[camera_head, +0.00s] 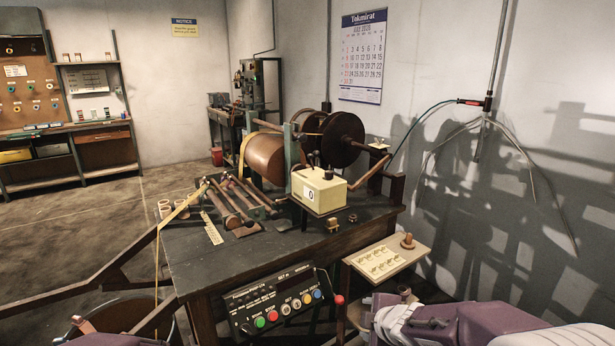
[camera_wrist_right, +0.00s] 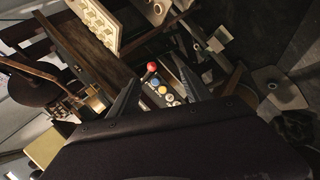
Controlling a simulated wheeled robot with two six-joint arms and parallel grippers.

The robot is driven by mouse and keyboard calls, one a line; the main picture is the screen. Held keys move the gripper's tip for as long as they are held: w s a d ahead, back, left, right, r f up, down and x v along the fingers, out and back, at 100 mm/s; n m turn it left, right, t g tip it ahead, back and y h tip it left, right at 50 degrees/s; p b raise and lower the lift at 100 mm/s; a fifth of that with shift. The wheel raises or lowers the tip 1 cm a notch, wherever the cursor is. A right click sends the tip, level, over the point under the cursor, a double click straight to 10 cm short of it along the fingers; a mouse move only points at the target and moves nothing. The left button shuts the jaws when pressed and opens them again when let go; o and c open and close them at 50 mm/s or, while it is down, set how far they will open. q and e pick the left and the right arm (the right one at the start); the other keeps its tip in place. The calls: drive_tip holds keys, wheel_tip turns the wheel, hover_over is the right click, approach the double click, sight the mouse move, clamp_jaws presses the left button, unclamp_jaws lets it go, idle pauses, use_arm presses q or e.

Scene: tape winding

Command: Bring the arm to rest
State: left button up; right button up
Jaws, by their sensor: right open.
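My right gripper (camera_wrist_right: 162,92) shows in the right wrist view with its two fingers apart and nothing between them. Beyond the fingers is the control panel with coloured buttons (camera_wrist_right: 160,86). In the head view my right arm (camera_head: 480,322) lies at the lower right, in front of the winding bench; its fingertips cannot be made out there. A purple part of mine (camera_head: 115,340) shows at the lower left edge, but no left fingers are visible. The control panel (camera_head: 278,303) is on the front of the bench.
The winding bench (camera_head: 190,262) carries a brown drum (camera_head: 264,157), a dark reel (camera_head: 343,140) and a cream counter box (camera_head: 319,190). A cream tray (camera_head: 388,260) with a wooden knob stands right of the bench. Open floor (camera_head: 60,235) lies to the left.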

drive_tip(key=s+d+f+m+g, duration=0.1)
drive_tip(key=s+f+m+g, duration=0.2)
drive_tip(key=s+m, duration=0.35)
drive_tip(key=s+d+f+m+g+h, duration=0.1)
drive_tip(key=s+f+m+g, duration=0.15)
drive_tip(key=s+m, duration=0.35)
drive_tip(key=s+d+f+m+g, duration=0.1)
drive_tip(key=s+f+m+g, duration=0.15)
drive_tip(key=s+m, duration=0.4)
wheel_tip(320, 180, up, 20)
drive_tip(key=s+n+p, duration=0.1)
drive_tip(key=n+p, duration=0.1)
drive_tip(key=p, duration=1.9)
drive_tip(key=shift+d, duration=0.25)
